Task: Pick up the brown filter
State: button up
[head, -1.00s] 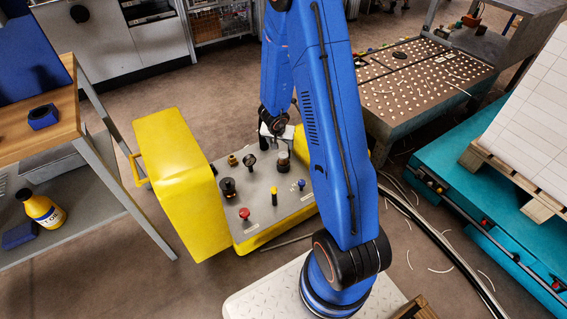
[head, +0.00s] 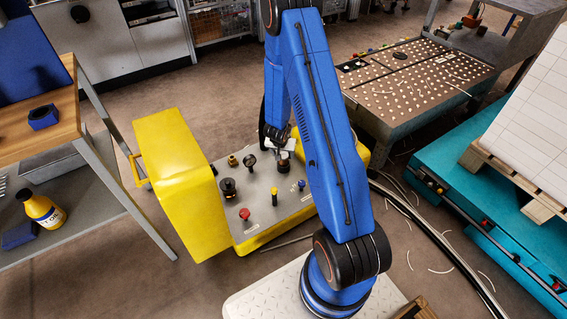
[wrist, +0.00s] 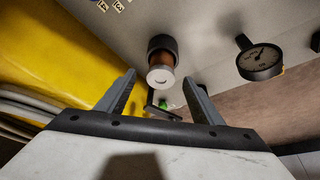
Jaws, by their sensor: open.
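The brown filter (wrist: 161,58) is a short brown cylinder between a black collar and a pale round end cap. In the wrist view it stands out from the grey panel, just beyond my fingertips and roughly centred between them. In the head view the filter (head: 283,165) is at the back right of the panel, small and partly hidden by my arm. My gripper (wrist: 160,79) is open and empty, with one finger on each side of the filter's line. In the head view my gripper (head: 277,146) is beside the filter, mostly behind my arm.
A perforated table (head: 415,80) stands behind right. Cables lie on the floor.

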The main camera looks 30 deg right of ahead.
aim_at(283, 156)
jog(key=shift+x, duration=2.65)
jog(key=shift+w, duration=0.2)
jog(key=shift+r, duration=0.1)
jog(key=c, duration=1.4)
